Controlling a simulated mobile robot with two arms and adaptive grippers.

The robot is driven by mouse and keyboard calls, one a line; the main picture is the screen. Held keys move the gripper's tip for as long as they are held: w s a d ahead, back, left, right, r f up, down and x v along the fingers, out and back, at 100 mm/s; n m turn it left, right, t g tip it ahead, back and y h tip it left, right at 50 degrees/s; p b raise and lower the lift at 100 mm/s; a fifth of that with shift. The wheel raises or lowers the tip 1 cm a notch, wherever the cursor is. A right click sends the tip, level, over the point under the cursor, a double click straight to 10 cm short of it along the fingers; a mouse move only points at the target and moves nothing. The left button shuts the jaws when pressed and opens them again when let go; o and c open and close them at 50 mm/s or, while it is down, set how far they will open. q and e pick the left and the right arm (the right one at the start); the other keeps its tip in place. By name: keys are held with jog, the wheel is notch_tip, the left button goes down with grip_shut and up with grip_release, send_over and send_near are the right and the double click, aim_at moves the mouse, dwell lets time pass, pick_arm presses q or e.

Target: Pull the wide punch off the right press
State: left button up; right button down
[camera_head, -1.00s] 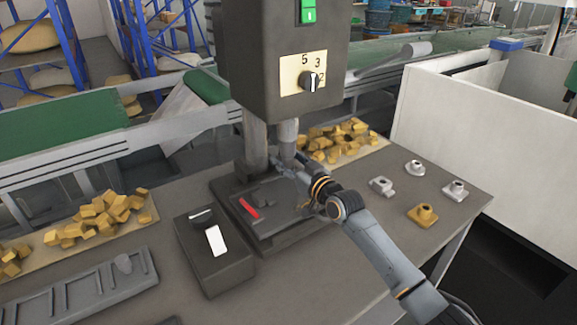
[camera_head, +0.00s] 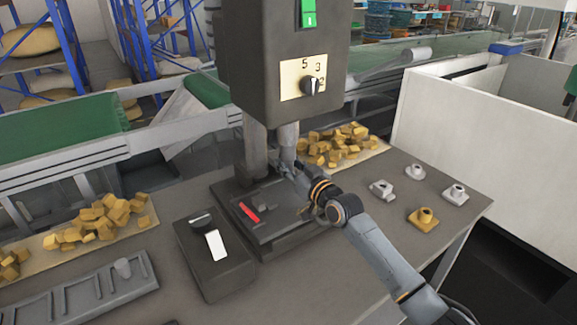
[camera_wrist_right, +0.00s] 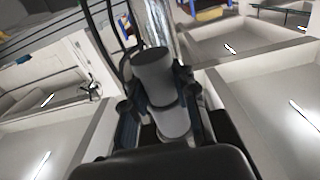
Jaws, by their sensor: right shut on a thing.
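The press (camera_head: 280,100) stands on the table with its grey ram (camera_head: 288,139) pointing down over the dark press bed (camera_head: 270,230). My right gripper (camera_head: 287,170) reaches in from the right to the ram's lower end. In the right wrist view its fingers are shut around a plain grey cylinder, the wide punch (camera_wrist_right: 154,78). The shiny ram (camera_wrist_right: 160,28) shows right behind the punch. I cannot tell whether punch and ram still touch. My left gripper is in neither view.
Yellow blocks (camera_head: 335,145) are heaped behind the press. A control box (camera_head: 214,262) and a slotted rack (camera_head: 85,300) are at front left. A red bar (camera_head: 249,212) lies on the bed.

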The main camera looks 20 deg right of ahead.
jog(key=shift+f, duration=0.25)
jog(key=shift+s+f+b, duration=0.1)
jog(key=shift+f+b, duration=0.55)
jog(key=shift+f, duration=0.25)
jog(key=shift+s+d+f+p, duration=0.1)
jog(key=shift+s+p, duration=0.2)
jog(key=shift+p, duration=0.45)
jog(key=s, duration=0.1)
jog(key=s+d+r+p, duration=0.1)
jog(key=s, duration=0.1)
jog(key=s+p, duration=0.1)
jog(key=shift+s+d+r, duration=0.15)
jog(key=shift+s+d, duration=0.05)
jog(key=shift+d, duration=0.2)
jog(key=shift+s+d+p, duration=0.1)
jog(key=shift+s+p, duration=0.15)
jog(key=shift+p, duration=0.1)
jog(key=p, duration=0.4)
send_near(292, 170)
jog(key=shift+s, duration=1.15)
jog(key=shift+d, duration=0.35)
